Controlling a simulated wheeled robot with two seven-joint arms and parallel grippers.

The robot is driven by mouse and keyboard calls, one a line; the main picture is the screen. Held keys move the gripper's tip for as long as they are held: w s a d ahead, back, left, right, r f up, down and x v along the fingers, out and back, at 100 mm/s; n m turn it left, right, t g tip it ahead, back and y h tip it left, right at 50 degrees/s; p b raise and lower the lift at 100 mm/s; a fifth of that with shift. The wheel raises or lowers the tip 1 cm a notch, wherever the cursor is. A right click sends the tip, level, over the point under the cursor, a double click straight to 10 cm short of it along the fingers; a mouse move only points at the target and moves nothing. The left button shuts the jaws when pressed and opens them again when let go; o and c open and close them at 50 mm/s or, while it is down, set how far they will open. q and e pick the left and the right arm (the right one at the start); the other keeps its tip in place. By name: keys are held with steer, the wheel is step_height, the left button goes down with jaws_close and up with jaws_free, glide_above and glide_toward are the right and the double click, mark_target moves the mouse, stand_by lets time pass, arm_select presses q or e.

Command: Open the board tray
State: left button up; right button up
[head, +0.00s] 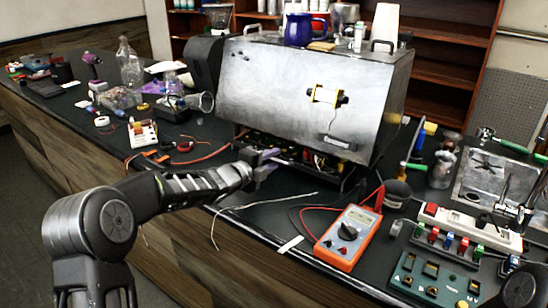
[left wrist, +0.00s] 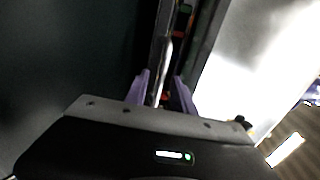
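The brewer (head: 290,90) is a large brushed-metal box on the dark bench. Its board tray (head: 328,176) is in the low opening under the metal front, with circuit parts and wires showing inside. My left gripper (head: 268,163) is at the left part of the tray's front, its two purple fingers apart. In the left wrist view, the fingers (left wrist: 161,92) stand on either side of a thin, shiny metal bar at the tray's edge. Gaps show beside the bar, and I cannot tell whether either finger touches it. My right gripper is not seen.
An orange multimeter (head: 348,236) with red and black leads lies in front of the brewer. A switch panel (head: 435,282) and a power strip (head: 470,228) lie to the right. Loose wires (head: 262,204) cross the bench edge. A blue mug (head: 305,30) stands on the brewer.

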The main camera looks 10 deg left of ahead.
arm_select(q)
steer(key=shift+w+d+f, duration=0.1)
steer(key=shift+w+d, duration=0.15)
steer(key=shift+w, duration=0.3)
jaws_close()
stand_by(1.1)
